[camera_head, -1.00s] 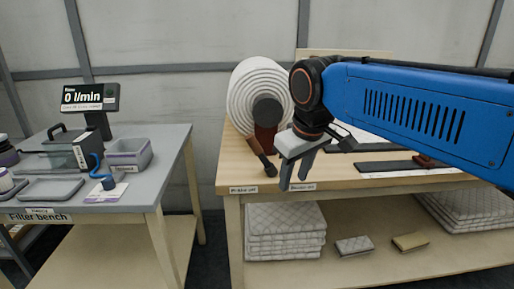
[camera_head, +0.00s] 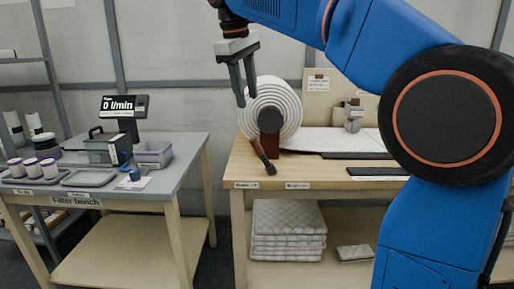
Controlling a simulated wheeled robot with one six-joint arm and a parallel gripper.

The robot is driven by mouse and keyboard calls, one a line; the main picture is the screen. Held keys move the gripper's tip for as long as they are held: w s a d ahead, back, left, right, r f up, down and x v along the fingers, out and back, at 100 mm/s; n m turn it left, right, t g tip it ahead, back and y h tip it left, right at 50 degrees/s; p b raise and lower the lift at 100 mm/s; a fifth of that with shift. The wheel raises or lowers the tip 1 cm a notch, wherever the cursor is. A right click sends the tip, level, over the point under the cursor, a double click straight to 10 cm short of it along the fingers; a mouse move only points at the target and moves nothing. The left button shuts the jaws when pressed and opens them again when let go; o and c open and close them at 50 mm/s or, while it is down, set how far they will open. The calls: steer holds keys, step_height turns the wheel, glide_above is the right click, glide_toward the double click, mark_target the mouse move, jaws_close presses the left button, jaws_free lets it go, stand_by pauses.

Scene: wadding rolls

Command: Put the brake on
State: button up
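The roll of white wadding (camera_head: 289,103) stands at the left end of the wooden bench, with a dark hub and a brown support block (camera_head: 269,146) at its front. The brake lever (camera_head: 262,154), with a dark handle end, slants down to the right beside the block toward the bench's front edge. My gripper (camera_head: 247,98) is raised above and in front of the roll. Its two grey fingers point down, slightly apart and empty. The fingertips overlap the roll's upper left edge in the picture; I see no contact with the lever.
The wooden bench (camera_head: 237,173) has small labels on its front edge, too small to read surely. White sheet (camera_head: 325,139) and dark strips lie right of the roll. My blue arm hides the bench's right part. The grey filter bench (camera_head: 190,150) stands left, across a gap.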

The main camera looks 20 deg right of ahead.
mark_target(254, 139)
steer(key=x, duration=1.7)
steer(key=shift+f, duration=0.1)
steer(key=shift+c, duration=0.6)
jaws_close()
